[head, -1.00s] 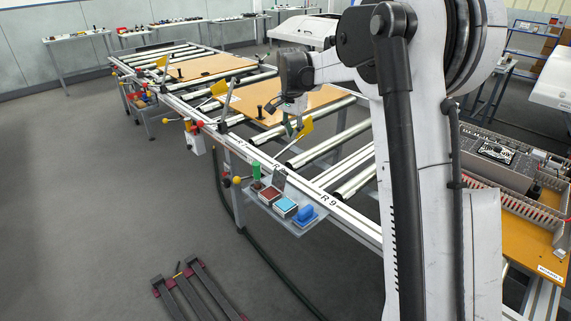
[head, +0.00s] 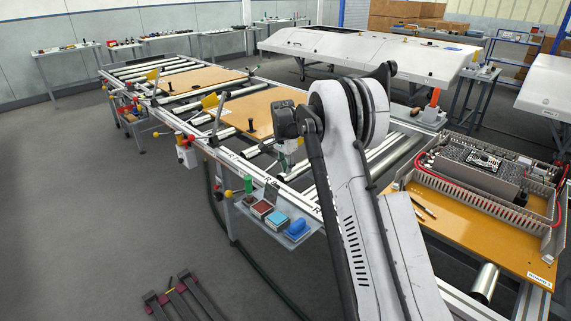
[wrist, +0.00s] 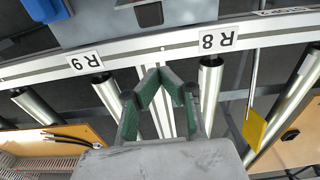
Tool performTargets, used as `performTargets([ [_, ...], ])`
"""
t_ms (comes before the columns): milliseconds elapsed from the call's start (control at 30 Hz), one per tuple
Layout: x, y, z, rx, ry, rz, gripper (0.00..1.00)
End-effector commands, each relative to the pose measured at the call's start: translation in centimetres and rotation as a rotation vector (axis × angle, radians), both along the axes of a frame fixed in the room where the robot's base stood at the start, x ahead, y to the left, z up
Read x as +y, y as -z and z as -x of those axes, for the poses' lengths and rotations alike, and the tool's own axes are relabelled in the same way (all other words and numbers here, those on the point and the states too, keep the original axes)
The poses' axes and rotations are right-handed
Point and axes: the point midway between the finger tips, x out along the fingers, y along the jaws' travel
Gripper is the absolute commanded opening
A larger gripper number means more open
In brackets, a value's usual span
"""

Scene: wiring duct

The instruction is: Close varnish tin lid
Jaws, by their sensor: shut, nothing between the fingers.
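A small side shelf (head: 288,240) at the table's front edge holds a dark red square tin (head: 262,208), a teal square tin (head: 277,218) and a blue object (head: 298,229). A dark grey flap (head: 271,191) stands upright behind the red tin; it may be a raised lid, but I cannot tell which tin is the varnish tin. My gripper (wrist: 158,74) is shut and empty, its green-padded fingers meeting over the rail between the R9 and R8 labels. In the head view my gripper (head: 291,150) hangs over the rollers, behind the shelf.
A green cylinder (head: 248,184) and a yellow knob (head: 228,194) stand near the shelf. A yellow flag (wrist: 255,127) on a rod rises beside the R8 label (wrist: 219,40). At right, a duct-lined panel (head: 480,170) lies on an orange board. The floor at left is mostly open.

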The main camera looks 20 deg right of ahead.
Motion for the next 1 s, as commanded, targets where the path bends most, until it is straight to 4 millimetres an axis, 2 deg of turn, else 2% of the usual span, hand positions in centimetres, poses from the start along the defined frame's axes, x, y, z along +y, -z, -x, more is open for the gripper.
performTargets([
  [33,-0.1,1.1,0.0,0.0,0.0,0.0,0.0],
  [267,-0.4,5.3,-0.2,0.0,0.0,0.0,0.0],
  [400,1.6,4.5,0.6,0.0,-0.003,0.0,0.0],
  [600,2.9,4.2,1.3,0.0,-0.001,0.0,0.0],
  [1000,3.2,4.1,1.4,0.0,0.0,0.0,0.0],
])
